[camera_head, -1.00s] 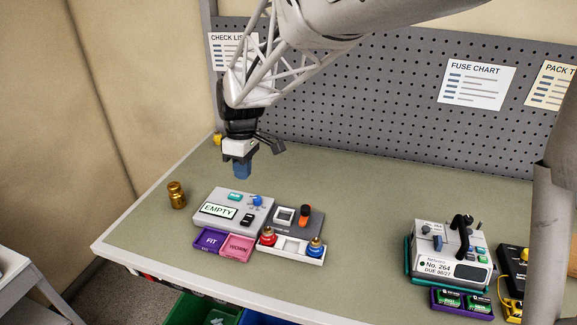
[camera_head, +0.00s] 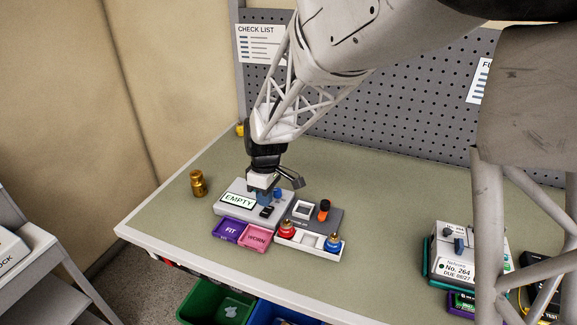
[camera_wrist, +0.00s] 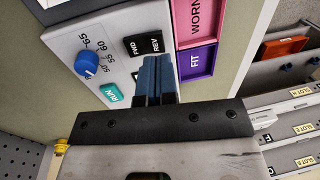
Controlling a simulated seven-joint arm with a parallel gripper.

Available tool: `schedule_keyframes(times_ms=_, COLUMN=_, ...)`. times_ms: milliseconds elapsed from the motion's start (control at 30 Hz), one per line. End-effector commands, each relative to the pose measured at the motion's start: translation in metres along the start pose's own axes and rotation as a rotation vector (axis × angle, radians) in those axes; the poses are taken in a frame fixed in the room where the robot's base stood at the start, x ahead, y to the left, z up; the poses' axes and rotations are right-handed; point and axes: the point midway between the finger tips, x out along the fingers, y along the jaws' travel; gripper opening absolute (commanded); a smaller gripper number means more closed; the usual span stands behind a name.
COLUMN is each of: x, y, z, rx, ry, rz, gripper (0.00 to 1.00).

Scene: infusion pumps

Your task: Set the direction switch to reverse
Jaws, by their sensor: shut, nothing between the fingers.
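Which half is pressed in, I cannot tell. My gripper (camera_wrist: 156,62) is shut and empty, blue fingers pointing down over the unit. In the head view my gripper (camera_head: 263,198) hangs just behind the switch (camera_head: 267,211). I cannot tell whether the fingertips touch the unit. The fingers partly hide another dark part beside the switch.
A blue dial (camera_wrist: 87,64) and a green RUN button (camera_wrist: 111,95) sit close to my fingers. Purple FIT (camera_head: 229,229) and pink WORN (camera_head: 256,237) trays adjoin the unit. A brass weight (camera_head: 198,183) stands left; a grey block with an orange-topped knob (camera_head: 324,210) stands right.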

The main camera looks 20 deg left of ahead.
Motion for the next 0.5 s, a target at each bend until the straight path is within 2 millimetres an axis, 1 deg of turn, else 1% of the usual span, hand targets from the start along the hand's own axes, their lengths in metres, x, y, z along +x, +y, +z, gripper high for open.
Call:
schedule_keyframes(times_ms=33, x=0.007, y=0.000, z=0.000, rx=0.000, ry=0.000, rz=0.000, gripper=0.00)
schedule_keyframes(times_ms=200, x=0.023, y=0.000, z=0.000, rx=0.000, ry=0.000, rz=0.000, gripper=0.00)
schedule_keyframes(times_ms=333, x=0.029, y=0.000, z=0.000, rx=0.000, ry=0.000, rz=0.000, gripper=0.00)
schedule_keyframes(times_ms=500, x=0.032, y=0.000, z=0.000, rx=0.000, ry=0.000, rz=0.000, gripper=0.00)
